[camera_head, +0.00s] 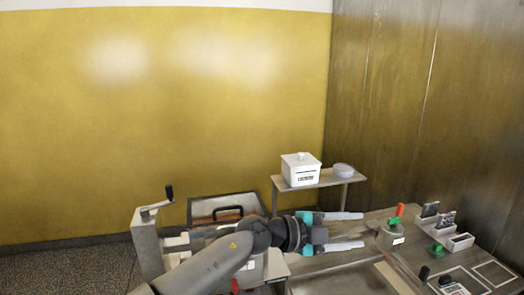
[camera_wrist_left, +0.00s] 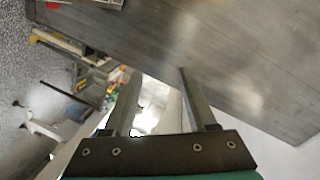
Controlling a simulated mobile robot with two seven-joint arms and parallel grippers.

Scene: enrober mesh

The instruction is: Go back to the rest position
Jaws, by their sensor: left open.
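My left gripper (camera_head: 352,231) reaches in from the lower left in the head view, its two pale fingers apart and pointing right above the table. Nothing shows between the fingers. The left wrist view also shows the left gripper (camera_wrist_left: 157,82) with its two fingers spread and empty. My right gripper does not show in either view.
A steel table (camera_head: 345,258) holds a metal pot (camera_head: 390,236) with a green knob, and dark-topped containers (camera_head: 430,209) at right. A white box (camera_head: 301,170) and a round stack (camera_head: 343,170) stand on a raised shelf. A crank machine (camera_head: 148,240) stands at left.

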